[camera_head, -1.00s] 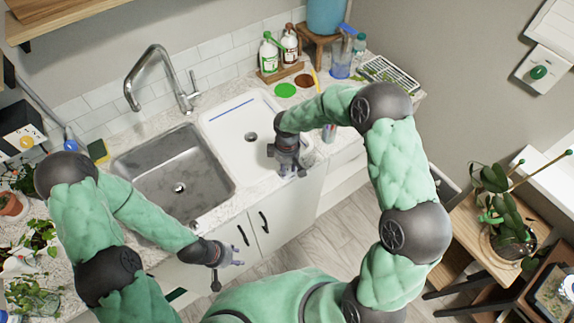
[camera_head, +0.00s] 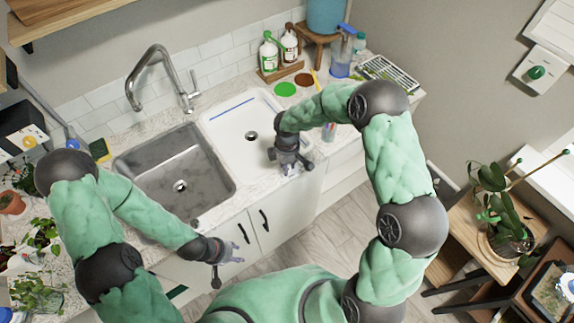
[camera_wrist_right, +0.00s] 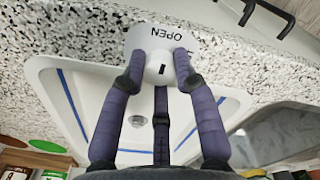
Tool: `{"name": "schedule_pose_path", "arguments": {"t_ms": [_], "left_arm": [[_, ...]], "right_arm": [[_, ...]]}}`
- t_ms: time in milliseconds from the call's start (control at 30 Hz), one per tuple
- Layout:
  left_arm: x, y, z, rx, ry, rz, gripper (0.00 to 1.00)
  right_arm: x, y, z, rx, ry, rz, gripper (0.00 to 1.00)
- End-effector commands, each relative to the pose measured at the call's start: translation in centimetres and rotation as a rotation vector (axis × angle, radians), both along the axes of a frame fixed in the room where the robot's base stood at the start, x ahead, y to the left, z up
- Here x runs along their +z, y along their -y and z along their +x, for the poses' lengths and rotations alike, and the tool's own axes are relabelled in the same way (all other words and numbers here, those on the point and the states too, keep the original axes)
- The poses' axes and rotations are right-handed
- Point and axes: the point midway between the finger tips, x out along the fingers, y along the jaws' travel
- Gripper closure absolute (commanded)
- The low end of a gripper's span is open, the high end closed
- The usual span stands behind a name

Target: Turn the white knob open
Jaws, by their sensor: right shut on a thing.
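The white knob (camera_wrist_right: 159,70) shows in the right wrist view, between the fingers of my right gripper (camera_wrist_right: 160,80), which is shut on it. A dark mark is on the knob's face. Behind the knob is a white plate (camera_wrist_right: 146,41) with the word OPEN, upside down in this view. In the head view my right gripper (camera_head: 292,163) is at the counter's front edge before the white basin and hides the knob. My left gripper (camera_head: 231,256) is open and empty, in front of the cabinet doors.
The white basin (camera_head: 228,118) and the steel sink (camera_head: 172,185) are set in the speckled counter. A tall faucet (camera_head: 158,56) stands behind them. Soap bottles (camera_head: 268,53) stand at the back. A plant table (camera_head: 471,231) is at the right.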

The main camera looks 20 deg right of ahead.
Motion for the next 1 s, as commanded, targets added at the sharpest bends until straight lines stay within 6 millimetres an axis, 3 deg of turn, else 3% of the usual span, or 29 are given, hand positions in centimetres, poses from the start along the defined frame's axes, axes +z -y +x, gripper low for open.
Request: {"name": "schedule_pose_path", "arguments": {"t_ms": [133, 167, 200, 233, 667, 1000], "left_arm": [[0.0, 0.0, 0.0, 0.000, 0.000, 0.000, 0.60], [0.0, 0.0, 0.0, 0.000, 0.000, 0.000, 0.60], [0.0, 0.0, 0.0, 0.000, 0.000, 0.000, 0.60], [0.0, 0.0, 0.0, 0.000, 0.000, 0.000, 0.60], [0.0, 0.0, 0.0, 0.000, 0.000, 0.000, 0.60], [0.0, 0.0, 0.0, 0.000, 0.000, 0.000, 0.60]], "right_arm": [[0.0, 0.0, 0.1, 0.001, 0.002, 0.000, 1.00], [0.0, 0.0, 0.1, 0.000, 0.002, 0.000, 0.62], [0.0, 0.0, 0.1, 0.000, 0.002, 0.000, 0.50], [0.0, 0.0, 0.1, 0.000, 0.002, 0.000, 0.46], [0.7, 0.0, 0.1, -0.001, 0.002, -0.001, 0.46], [6.7, 0.0, 0.1, 0.000, 0.005, 0.001, 0.46]]}}
